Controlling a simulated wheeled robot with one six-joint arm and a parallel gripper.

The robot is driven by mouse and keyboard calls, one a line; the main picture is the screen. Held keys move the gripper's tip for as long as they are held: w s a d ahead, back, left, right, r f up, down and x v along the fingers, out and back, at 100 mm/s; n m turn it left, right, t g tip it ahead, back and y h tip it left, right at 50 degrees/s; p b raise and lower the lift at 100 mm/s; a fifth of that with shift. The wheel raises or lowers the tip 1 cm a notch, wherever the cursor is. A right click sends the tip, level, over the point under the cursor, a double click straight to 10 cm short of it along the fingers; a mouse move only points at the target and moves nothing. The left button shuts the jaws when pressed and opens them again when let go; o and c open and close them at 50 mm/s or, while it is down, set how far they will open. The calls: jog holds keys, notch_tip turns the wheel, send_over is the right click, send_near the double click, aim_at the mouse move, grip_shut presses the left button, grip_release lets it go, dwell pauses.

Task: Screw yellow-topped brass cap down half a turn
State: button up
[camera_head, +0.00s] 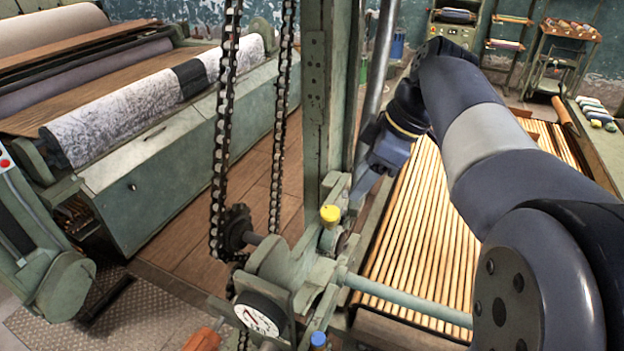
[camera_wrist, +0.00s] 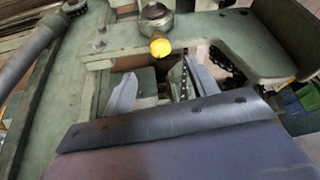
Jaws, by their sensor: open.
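The yellow-topped cap (camera_head: 330,214) stands upright on the green machine bracket, left of my gripper in the head view. In the wrist view its round yellow top (camera_wrist: 160,47) shows at the upper middle, beside a grey metal fitting (camera_wrist: 156,22). My gripper (camera_head: 357,194) is just right of the cap and tilted down toward the bracket. In the wrist view my gripper (camera_wrist: 160,68) has its two fingers spread apart, with the yellow top just beyond the gap. Nothing is held. The cap's brass side and thread are hardly visible.
A green post (camera_head: 325,100) and hanging chains (camera_head: 226,120) stand left of my arm. A dial (camera_head: 262,313) and a blue-topped cap (camera_head: 318,340) sit below the bracket. A slatted wooden bed (camera_head: 435,230) and a green rod (camera_head: 410,298) lie to the right.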

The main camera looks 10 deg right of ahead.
aim_at(335, 213)
jog(key=x, duration=1)
jog(key=shift+f, duration=0.3)
jog(key=c, duration=1)
jog(key=shift+m+h, duration=0.3)
jog(key=shift+m, duration=0.2)
jog(key=shift+s+a+m+t+h+b, duration=0.15)
jog(key=shift+m+t+h+b, duration=0.2)
jog(key=shift+m, duration=0.65)
